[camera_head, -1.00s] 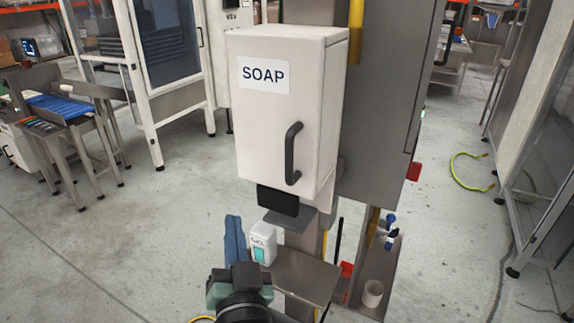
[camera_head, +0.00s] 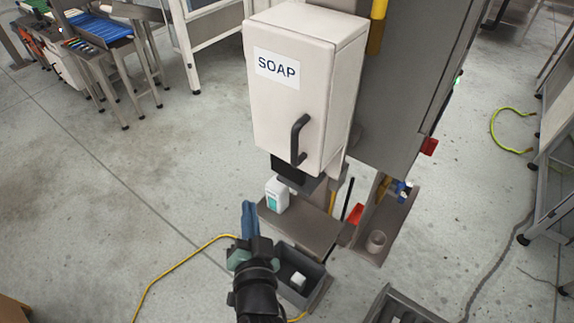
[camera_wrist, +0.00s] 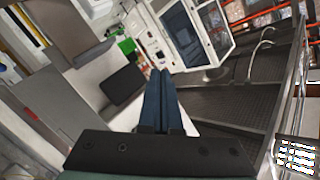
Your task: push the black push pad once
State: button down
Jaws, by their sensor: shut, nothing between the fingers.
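The black push pad (camera_head: 290,168) sits at the bottom of the white soap dispenser (camera_head: 325,100), which carries a SOAP label and a black handle. In the wrist view the pad (camera_wrist: 123,85) shows as a dark rounded rectangle just left of my fingers. My gripper (camera_head: 247,205) has blue fingers, shut together and empty. It is below and to the left of the pad in the head view, apparently apart from it. In the wrist view the closed fingertips (camera_wrist: 161,76) lie to the right of the pad. The exact gap in depth cannot be told.
A white bottle (camera_head: 277,194) stands on the metal shelf (camera_head: 305,228) under the dispenser. A grey bin (camera_head: 313,272) with a white item is below. A yellow cable (camera_head: 170,266) lies on the floor at left.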

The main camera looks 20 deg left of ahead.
jog(key=b, duration=0.5)
send_near(283, 168)
jog(key=w+a+f, duration=0.1)
jog(key=w+a, duration=0.3)
jog(key=shift+w+f, duration=0.15)
jog(key=shift+f, duration=0.1)
dwell(1.6)
jog(key=shift+w+d+b, duration=0.15)
jog(key=shift+w+b, duration=0.25)
jog(key=shift+w+d+r+b, duration=0.15)
jog(key=shift+w+b, duration=0.1)
jog(key=shift+w, duration=0.15)
jog(key=shift+w+d+f+b, duration=0.1)
jog(key=shift+w+d+b, duration=0.15)
jog(key=shift+w, duration=0.1)
dwell(0.8)
jog(key=shift+a+r, duration=0.1)
jog(key=shift+s+a+p, duration=0.2)
jog(key=shift+s+p, duration=0.1)
jog(key=shift+s, duration=0.25)
jog(key=shift+s+a+p, duration=0.2)
jog(key=shift+s+p, duration=0.1)
jog(key=shift+s, duration=0.3)
